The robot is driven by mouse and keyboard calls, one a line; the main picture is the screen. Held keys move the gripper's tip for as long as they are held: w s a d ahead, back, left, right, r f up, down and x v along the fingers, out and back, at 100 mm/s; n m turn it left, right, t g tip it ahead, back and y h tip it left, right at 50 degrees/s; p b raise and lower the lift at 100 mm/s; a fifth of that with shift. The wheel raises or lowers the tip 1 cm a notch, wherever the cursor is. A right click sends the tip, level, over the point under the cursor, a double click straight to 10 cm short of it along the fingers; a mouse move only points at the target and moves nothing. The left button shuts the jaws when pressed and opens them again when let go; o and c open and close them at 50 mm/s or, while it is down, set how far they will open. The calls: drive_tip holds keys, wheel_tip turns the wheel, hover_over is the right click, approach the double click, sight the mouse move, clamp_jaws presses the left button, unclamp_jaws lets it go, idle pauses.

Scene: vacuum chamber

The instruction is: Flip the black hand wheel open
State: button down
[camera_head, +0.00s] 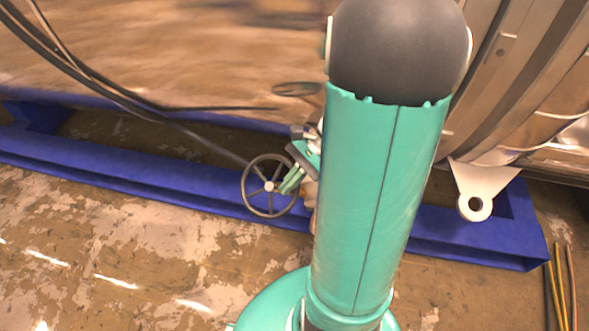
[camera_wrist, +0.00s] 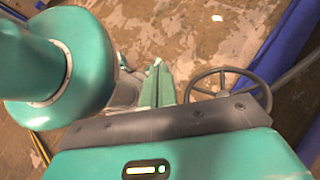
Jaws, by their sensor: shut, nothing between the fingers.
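The black hand wheel (camera_head: 269,186) is a thin spoked ring with a pale hub, seen in front of the blue frame, left of my arm. It also shows in the wrist view (camera_wrist: 223,91), partly cut off by my gripper body. My gripper (camera_head: 290,181) is shut and empty, its green fingers at the wheel's right side in the head view. In the wrist view the fingers (camera_wrist: 157,75) lie left of the wheel. I cannot tell whether they touch the rim. My arm hides the area right of the gripper.
A blue frame beam (camera_head: 150,178) runs along the chamber base. A second dark wheel (camera_head: 296,89) is farther back. Dark cables (camera_head: 110,94) hang at upper left. A white lug (camera_head: 476,195) and yellow cables (camera_head: 562,285) are at right. The floor at lower left is clear.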

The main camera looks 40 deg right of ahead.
drive_tip(key=s+d+f+m+t, duration=0.4)
drive_tip(key=d+f+m+t, duration=0.2)
drive_tip(key=m, duration=0.4)
drive_tip(key=s+d+f+m+t+h, duration=0.1)
drive_tip(key=s+d+f+m+t, duration=0.4)
drive_tip(key=f+m, duration=0.5)
drive_tip(key=d+f+t, duration=0.1)
drive_tip(key=d+t, duration=0.1)
drive_tip(key=d, duration=0.1)
drive_tip(key=shift+d+m+t, duration=0.3)
drive_tip(key=shift+d+m, duration=0.05)
drive_tip(key=shift+m, duration=0.05)
drive_tip(key=w+d+r+x, duration=0.1)
drive_tip(key=x, duration=1.2)
drive_tip(key=shift+d+r, duration=0.3)
drive_tip(key=shift+r, duration=0.05)
